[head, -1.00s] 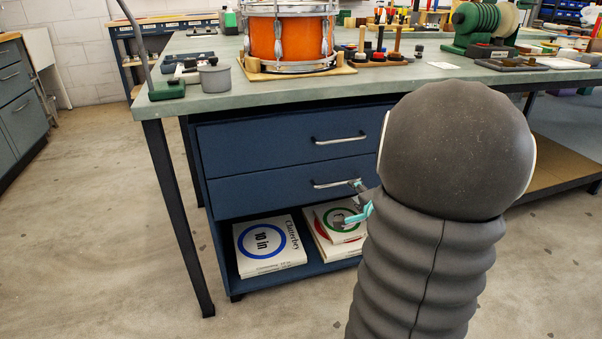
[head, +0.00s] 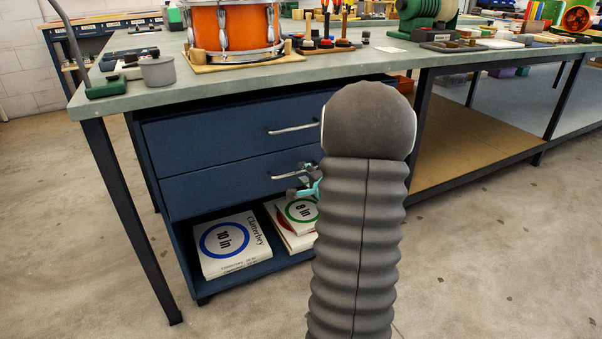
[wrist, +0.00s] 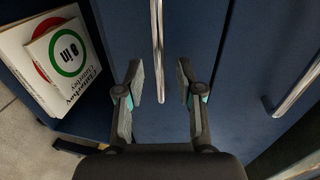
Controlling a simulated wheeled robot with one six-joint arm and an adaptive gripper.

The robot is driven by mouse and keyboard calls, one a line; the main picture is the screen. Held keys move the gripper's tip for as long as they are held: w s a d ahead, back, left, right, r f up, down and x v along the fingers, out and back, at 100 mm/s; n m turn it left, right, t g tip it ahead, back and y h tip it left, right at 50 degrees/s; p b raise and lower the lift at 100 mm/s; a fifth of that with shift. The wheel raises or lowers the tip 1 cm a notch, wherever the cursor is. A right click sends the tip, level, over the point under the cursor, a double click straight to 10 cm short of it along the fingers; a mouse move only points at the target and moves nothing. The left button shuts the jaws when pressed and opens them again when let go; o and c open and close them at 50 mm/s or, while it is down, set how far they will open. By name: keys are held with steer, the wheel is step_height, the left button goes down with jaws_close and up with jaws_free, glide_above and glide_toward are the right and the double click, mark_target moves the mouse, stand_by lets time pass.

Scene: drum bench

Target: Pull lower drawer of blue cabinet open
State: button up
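The blue cabinet (head: 163,238) stands under the bench. Its lower drawer (head: 215,188) looks flush with the cabinet front, below the upper drawer (head: 210,135). The lower drawer's silver bar handle (head: 284,176) is partly hidden by my gripper (head: 304,184), which is at its right end. In the wrist view my gripper (wrist: 161,82) is open, with one dark finger on each side of the lower handle (wrist: 157,35). Gaps show between both fingers and the bar. I cannot tell how deep the bar sits between them. The upper handle (wrist: 298,90) is at the right there.
Flat boxes (head: 232,245) lie on the open shelf below the drawers. The bench top (head: 340,66) overhangs the cabinet and carries an orange drum (head: 232,27). A bench leg (head: 130,220) stands left of the cabinet. The floor (head: 245,310) in front is clear.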

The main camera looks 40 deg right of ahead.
steer(key=shift+x, duration=1.35)
jaws_close()
